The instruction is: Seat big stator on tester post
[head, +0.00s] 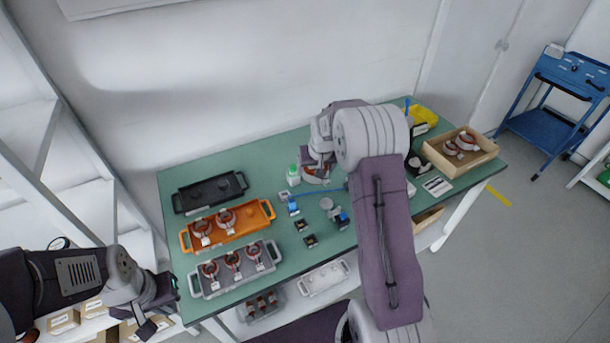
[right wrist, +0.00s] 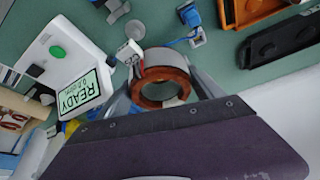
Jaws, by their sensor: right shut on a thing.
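My right gripper (head: 318,160) is shut on a big stator (head: 314,177), a copper-coloured ring with a pale outer wall and a white connector block. In the right wrist view the stator (right wrist: 162,84) sits between the two fingers, above the green table. The tester (right wrist: 75,75) is a white unit with a green button and a lit screen reading READY, beside the stator in that view. In the head view my right arm hides most of it. I cannot make out the tester post. My left gripper (head: 158,298) is off the table's left front corner, holding nothing visible.
An orange tray (head: 262,222) and a grey tray (head: 216,290) hold stators; a black tray (head: 190,205) is empty of them. A wooden box (head: 484,158) holds two more stators at the right. Small blue and black parts (head: 310,240) lie mid-table. A yellow bin (head: 424,116) stands behind.

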